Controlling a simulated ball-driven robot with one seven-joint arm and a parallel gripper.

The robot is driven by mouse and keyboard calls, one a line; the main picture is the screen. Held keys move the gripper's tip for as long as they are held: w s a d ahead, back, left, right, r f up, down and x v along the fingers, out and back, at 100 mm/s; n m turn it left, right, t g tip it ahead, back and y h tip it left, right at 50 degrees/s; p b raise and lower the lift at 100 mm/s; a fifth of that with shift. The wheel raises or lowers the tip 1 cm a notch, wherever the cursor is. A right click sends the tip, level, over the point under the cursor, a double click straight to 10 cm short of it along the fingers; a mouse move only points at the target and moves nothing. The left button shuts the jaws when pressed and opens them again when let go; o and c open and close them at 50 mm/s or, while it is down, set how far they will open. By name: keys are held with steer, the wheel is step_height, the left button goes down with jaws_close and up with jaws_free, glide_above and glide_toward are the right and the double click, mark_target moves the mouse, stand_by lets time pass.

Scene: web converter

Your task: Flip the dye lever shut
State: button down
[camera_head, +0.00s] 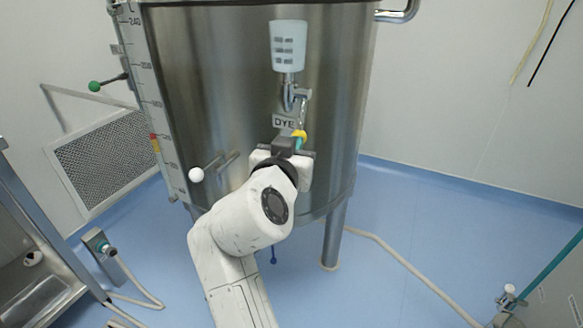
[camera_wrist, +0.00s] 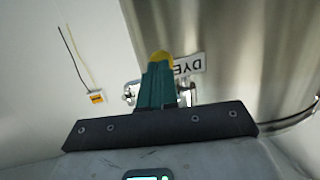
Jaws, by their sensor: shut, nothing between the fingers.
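The DYE label (camera_head: 285,122) is on the steel tank below a pale blue cup (camera_head: 288,45). Under the cup are a metal pipe and valve (camera_head: 290,92), with a thin metal handle-like part (camera_head: 304,97) at its right. I cannot tell for sure whether that part is the dye lever or how it is set. My gripper (camera_head: 299,135) is just below and right of the label. In the wrist view its teal, yellow-tipped fingers (camera_wrist: 158,62) are shut and empty. They partly cover the upside-down label (camera_wrist: 192,65) and metal fittings (camera_wrist: 131,92). Contact cannot be told.
The steel tank (camera_head: 230,85) fills the middle on legs. A green-knobbed lever (camera_head: 95,86) and a white-knobbed lever (camera_head: 196,175) stick out at its left. A steel sink (camera_head: 40,285) stands at lower left.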

steer(key=w+f+t+b, duration=0.1)
steer(key=t+b, duration=0.1)
steer(key=b, duration=0.4)
steer(key=w+d+f+t+b, duration=0.1)
steer(key=w+t+b, duration=0.1)
steer(key=b, duration=0.5)
steer(key=shift+f+n+h, duration=0.2)
steer(key=shift+n+h, duration=0.1)
steer(key=shift+n, duration=0.1)
steer(key=shift+d+r+b, duration=0.15)
steer(key=shift+r+b, duration=0.1)
steer(key=shift+b, duration=0.3)
